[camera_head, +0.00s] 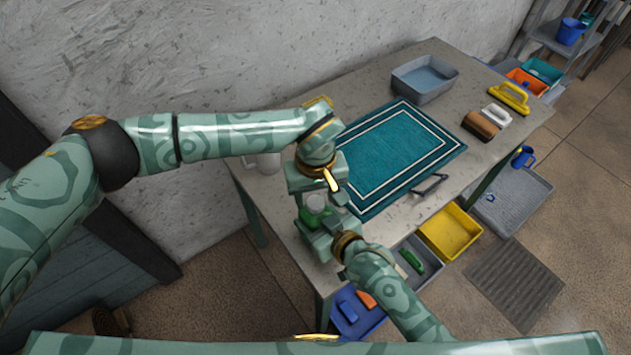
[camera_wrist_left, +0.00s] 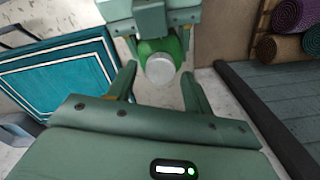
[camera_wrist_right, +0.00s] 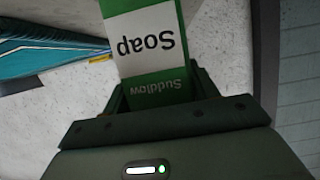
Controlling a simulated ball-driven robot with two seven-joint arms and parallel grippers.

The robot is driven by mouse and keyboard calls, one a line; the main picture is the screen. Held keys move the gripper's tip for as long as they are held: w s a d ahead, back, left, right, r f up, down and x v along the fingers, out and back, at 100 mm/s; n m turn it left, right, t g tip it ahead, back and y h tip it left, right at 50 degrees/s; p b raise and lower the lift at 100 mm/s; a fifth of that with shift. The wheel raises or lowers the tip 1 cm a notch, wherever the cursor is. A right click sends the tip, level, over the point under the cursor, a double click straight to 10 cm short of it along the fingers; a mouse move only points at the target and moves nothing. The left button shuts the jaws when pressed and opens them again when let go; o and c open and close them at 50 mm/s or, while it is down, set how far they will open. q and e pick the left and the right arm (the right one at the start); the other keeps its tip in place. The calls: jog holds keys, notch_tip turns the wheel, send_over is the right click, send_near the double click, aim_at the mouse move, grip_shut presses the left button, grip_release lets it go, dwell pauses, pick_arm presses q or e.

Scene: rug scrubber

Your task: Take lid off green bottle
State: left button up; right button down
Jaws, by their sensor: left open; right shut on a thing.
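The green bottle (camera_head: 311,217) is held over the near left end of the table. Its white lid (camera_head: 316,202) faces my left gripper (camera_head: 318,185). In the left wrist view, the round pale lid (camera_wrist_left: 160,69) lies between the tips of my open left gripper (camera_wrist_left: 158,72), with gaps at the sides; touch cannot be seen. The green body (camera_wrist_left: 174,45) is behind the lid. In the right wrist view, my right gripper (camera_wrist_right: 158,88) is shut on the bottle (camera_wrist_right: 148,40), whose Soap label appears upside down. The lid is out of that view.
A teal rug (camera_head: 400,150) covers the middle of the table (camera_head: 375,97). A grey basin (camera_head: 425,78), a yellow-handled brush (camera_head: 509,97) and a brown brush (camera_head: 480,125) are on it. A white jug (camera_head: 268,163) stands behind my left arm. Bins (camera_head: 449,232) are below.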

pick_arm(q)
jog(key=shift+f, duration=0.7)
jog(key=shift+c, duration=0.3)
